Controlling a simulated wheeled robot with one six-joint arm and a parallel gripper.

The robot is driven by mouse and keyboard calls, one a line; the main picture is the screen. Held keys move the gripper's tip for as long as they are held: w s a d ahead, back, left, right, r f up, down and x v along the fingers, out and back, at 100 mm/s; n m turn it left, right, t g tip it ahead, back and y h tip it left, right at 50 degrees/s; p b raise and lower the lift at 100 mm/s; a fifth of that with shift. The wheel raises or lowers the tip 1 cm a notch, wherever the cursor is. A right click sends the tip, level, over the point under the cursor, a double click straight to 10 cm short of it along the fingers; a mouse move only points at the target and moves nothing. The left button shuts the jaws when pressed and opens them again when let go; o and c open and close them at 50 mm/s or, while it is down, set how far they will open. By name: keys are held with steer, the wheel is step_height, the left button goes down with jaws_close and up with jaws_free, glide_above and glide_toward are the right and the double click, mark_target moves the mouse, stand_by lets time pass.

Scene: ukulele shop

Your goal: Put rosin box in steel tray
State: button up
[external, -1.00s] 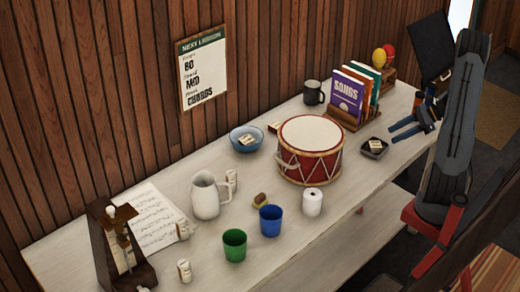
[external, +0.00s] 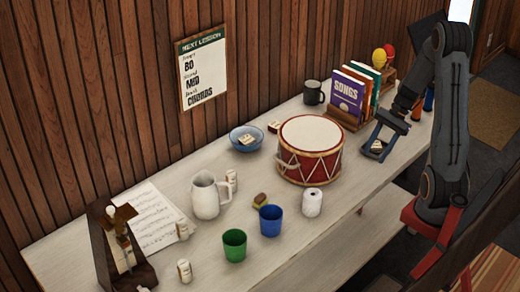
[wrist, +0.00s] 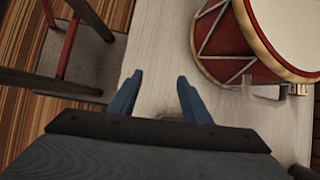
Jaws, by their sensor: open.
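In the wrist view my gripper (wrist: 160,76) is open, with nothing clearly held.
A songbook rack (external: 352,95) is behind. Cups and a paper roll (external: 312,202) stand in front.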

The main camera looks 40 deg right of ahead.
steer(key=a+n+h, duration=0.1)
steer(key=a+n, duration=0.1)
steer(key=a, duration=0.1)
steer(key=s+a+n+g+h, duration=0.1)
steer(key=a+n, duration=0.1)
steer(key=n, duration=0.1)
steer(key=a+n+g+h, duration=0.1)
steer(key=a+n, duration=0.1)
steer(key=a, duration=0.1)
steer(key=shift+s+a+f, duration=0.25)
steer(key=shift+s+a, duration=0.1)
steer(key=a+n+h, duration=0.1)
steer(key=a+n, duration=0.1)
steer(key=n, duration=0.1)
steer(key=s+a+n+h, duration=0.1)
steer(key=a+n, duration=0.2)
steer(key=s+a+n+t+h, duration=0.1)
steer(key=a+n, duration=0.2)
steer(key=n, duration=0.1)
steer(key=shift+a+r+h, duration=0.1)
steer(key=shift+h, duration=0.2)
